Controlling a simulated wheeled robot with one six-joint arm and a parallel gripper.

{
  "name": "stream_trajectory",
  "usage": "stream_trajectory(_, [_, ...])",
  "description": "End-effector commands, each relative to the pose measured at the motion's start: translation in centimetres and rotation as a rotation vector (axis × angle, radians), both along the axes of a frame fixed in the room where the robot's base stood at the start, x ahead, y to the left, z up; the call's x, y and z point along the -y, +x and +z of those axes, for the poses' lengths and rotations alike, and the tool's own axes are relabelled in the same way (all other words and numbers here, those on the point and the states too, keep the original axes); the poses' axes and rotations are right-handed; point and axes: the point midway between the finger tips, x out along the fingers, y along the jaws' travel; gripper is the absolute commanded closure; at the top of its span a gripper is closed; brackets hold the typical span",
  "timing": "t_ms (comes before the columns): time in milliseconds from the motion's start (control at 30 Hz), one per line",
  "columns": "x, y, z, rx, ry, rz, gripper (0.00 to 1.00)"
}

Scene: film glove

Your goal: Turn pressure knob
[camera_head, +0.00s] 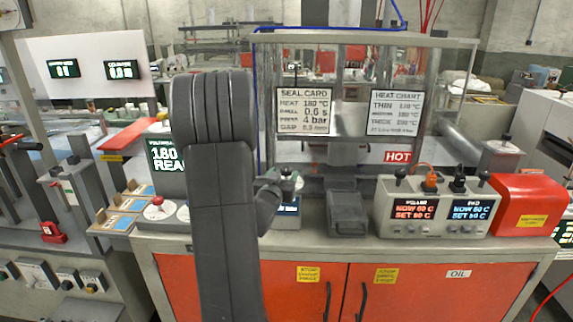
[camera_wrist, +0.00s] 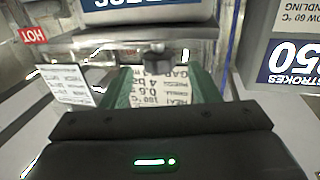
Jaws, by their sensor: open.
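A dark knob (camera_wrist: 158,60) shows at the upper middle of the wrist view, just ahead of my open fingers and apart from them as far as I can tell. My gripper (camera_wrist: 160,77) has two green fingers spread apart, with nothing held between them. In the head view my arm covers the middle, and the gripper end (camera_head: 287,184) is by a small box with a blue display (camera_head: 288,208). The arm and wrist hide much of that box. I cannot read a pressure label on the knob.
The seal card (camera_head: 305,110) and heat chart (camera_head: 396,112) are on the clear guard behind. A two-display heater box (camera_head: 436,208) with several knobs stands right of a grey block (camera_head: 347,214).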

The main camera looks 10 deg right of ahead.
Motion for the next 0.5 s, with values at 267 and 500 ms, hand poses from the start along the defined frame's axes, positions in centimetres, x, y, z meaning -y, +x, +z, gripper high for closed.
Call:
stream_trajectory(267, [2.2,3.9,0.1,0.0,-0.001,0.0,0.45])
stream_trajectory(500, [2.7,4.9,0.0,0.0,0.0,0.0,0.45])
